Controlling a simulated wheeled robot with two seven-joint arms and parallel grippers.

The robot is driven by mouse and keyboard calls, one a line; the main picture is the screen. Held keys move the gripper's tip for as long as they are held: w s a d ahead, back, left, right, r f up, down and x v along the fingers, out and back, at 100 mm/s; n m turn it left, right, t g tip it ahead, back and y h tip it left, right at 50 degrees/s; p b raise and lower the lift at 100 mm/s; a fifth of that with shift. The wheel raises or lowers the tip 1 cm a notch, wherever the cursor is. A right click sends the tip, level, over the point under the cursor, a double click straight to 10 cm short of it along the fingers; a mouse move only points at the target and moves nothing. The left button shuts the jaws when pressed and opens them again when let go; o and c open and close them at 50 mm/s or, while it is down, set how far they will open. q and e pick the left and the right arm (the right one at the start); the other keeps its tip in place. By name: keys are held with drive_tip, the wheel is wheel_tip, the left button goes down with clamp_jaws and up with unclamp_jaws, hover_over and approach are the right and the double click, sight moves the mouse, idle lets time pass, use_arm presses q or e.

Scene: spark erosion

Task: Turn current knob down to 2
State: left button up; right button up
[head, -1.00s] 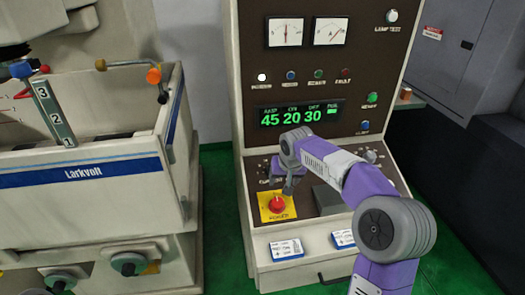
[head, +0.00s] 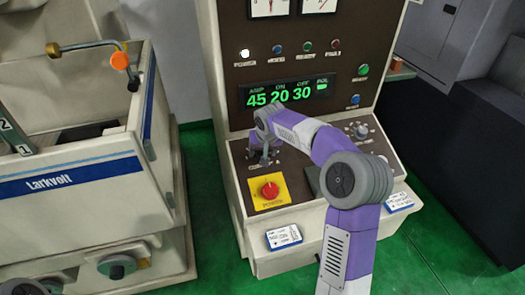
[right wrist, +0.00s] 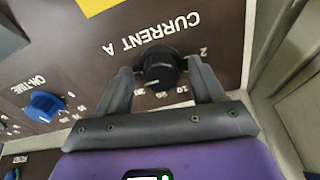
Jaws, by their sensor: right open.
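The black current knob (right wrist: 160,68) sits under the "CURRENT A" label in the right wrist view, which shows that label upside down. Scale numbers including 2 and 10 surround the knob. In the head view my right gripper (head: 264,156) is at the panel's left part and hides the knob. The green display (head: 285,93) reads AMP 45, ON 20, OFF 30. My left gripper is not in view.
A blue on-time knob (right wrist: 45,106) is beside the current knob. The white Larkvolt tank (head: 75,185) stands at the left. A label card (head: 284,237) lies on the front ledge.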

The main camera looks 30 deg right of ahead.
drive_tip(key=c, duration=1.1)
drive_tip(key=shift+o, duration=0.2)
